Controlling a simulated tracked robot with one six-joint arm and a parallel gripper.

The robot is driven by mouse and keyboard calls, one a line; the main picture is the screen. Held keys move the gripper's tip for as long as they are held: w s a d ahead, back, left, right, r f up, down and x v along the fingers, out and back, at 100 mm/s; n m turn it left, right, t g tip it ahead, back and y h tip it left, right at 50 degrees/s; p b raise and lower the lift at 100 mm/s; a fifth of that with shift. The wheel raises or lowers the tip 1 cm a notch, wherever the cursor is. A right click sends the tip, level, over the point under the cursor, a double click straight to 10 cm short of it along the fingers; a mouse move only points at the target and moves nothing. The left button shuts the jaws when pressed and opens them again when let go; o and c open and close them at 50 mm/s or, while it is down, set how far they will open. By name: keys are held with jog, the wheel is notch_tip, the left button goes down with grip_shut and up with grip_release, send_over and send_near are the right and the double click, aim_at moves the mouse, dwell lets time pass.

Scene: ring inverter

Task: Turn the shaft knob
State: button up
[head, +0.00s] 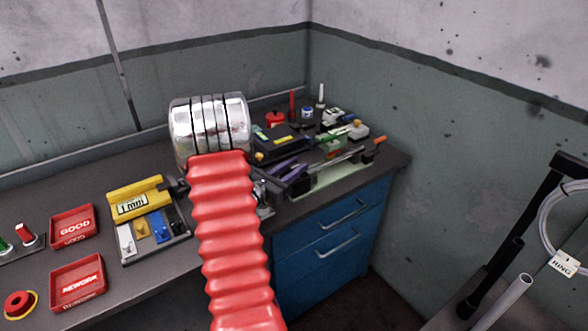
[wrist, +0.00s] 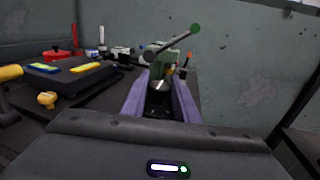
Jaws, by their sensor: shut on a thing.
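My gripper (head: 303,168) has purple fingers and reaches in over the bench beside a small fixture with a green block (head: 332,148) and a metal rod (head: 347,158). In the wrist view, the gripper (wrist: 160,84) is shut on a small dark round piece with a light metal top, which looks like the shaft knob (wrist: 159,86). The fingers stand on either side of it and hide much of it. Just beyond, the fixture's slanting dark rod (wrist: 172,43) ends in a green tip. In the head view my arm and gripper hide the knob.
Red trays (head: 77,283), a yellow 1 mm gauge block (head: 138,198) and a red button (head: 18,303) are farther left. A wall stands behind; the bench's right edge is near.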

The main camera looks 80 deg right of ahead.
jog(key=shift+d+m+g, duration=0.15)
jog(key=shift+m+g, duration=0.15)
jog(key=shift+g, duration=0.1)
jog(key=m+g+y, duration=0.4)
jog(key=g+y, duration=0.1)
jog(key=shift+m+g+y, duration=1.4)
jog(key=shift+m+y, duration=0.5)
jog(key=shift+y, duration=0.4)
jog(key=shift+r+y, duration=0.1)
jog(key=shift+y, duration=0.2)
jog(key=o, duration=1.1)
jog(key=shift+c, duration=0.2)
jog(key=shift+w, duration=0.1)
